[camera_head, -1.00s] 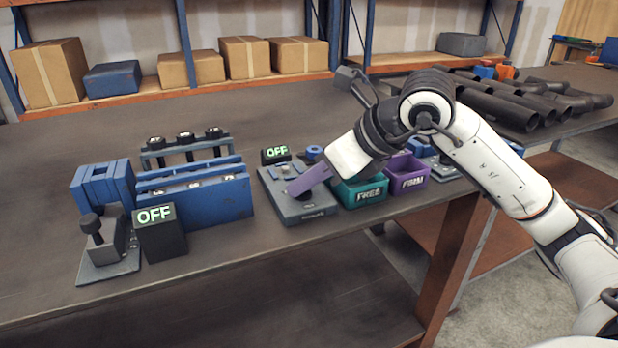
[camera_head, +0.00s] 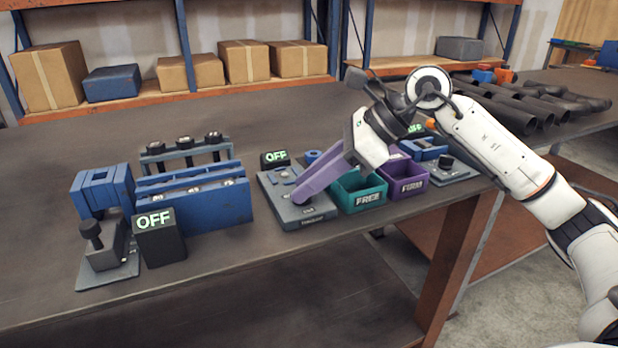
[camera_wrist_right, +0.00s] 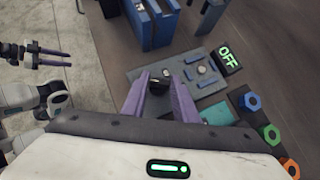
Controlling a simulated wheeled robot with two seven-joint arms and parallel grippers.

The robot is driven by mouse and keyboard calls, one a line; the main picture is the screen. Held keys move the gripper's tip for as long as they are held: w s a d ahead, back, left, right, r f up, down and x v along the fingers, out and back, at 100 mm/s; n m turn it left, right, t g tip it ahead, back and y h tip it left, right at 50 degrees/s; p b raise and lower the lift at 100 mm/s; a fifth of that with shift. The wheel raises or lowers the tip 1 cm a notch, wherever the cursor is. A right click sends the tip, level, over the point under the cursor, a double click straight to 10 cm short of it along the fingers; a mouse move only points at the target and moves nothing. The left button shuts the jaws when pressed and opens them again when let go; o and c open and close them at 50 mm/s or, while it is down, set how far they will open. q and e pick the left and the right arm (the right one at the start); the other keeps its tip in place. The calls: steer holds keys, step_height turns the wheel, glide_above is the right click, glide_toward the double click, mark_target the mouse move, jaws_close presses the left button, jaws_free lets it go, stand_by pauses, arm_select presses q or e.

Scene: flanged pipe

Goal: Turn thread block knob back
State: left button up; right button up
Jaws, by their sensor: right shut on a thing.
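The thread block (camera_head: 279,210) is a flat grey plate in the middle of the bench. Its small dark knob (camera_wrist_right: 158,84) shows between the purple fingers in the right wrist view. My right gripper (camera_head: 305,194) reaches down at a slant from the right, its fingertips at the front part of the block, shut on the knob. The fingers hide most of the knob in the head view. My left gripper (camera_wrist_right: 52,58) shows at the left of the right wrist view, fingers apart and empty, away from the block.
A black OFF display (camera_head: 275,158) stands behind the block. A teal FREE bin (camera_head: 369,199) and a purple FIRM bin (camera_head: 409,186) stand close to its right. A blue slotted fixture (camera_head: 194,205) stands to its left. The bench's front edge is near.

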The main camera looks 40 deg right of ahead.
steer(key=n+g+p, duration=0.1)
steer(key=n+y+p, duration=0.1)
steer(key=shift+w+d+r+n+g, duration=0.1)
steer(key=shift+w+r+n+g, duration=0.1)
steer(key=shift+r+n+g, duration=0.15)
steer(key=shift+w+f+n+g+y+p, duration=0.15)
steer(key=shift+n+g+y+p, duration=0.25)
steer(key=shift+n+g+p, duration=0.5)
steer(key=shift+d+f+n+g+p, duration=0.15)
steer(key=shift+n+g+p, duration=0.1)
steer(key=shift+n+p, duration=0.35)
steer(key=o, duration=1.1)
steer(key=shift+c, duration=0.2)
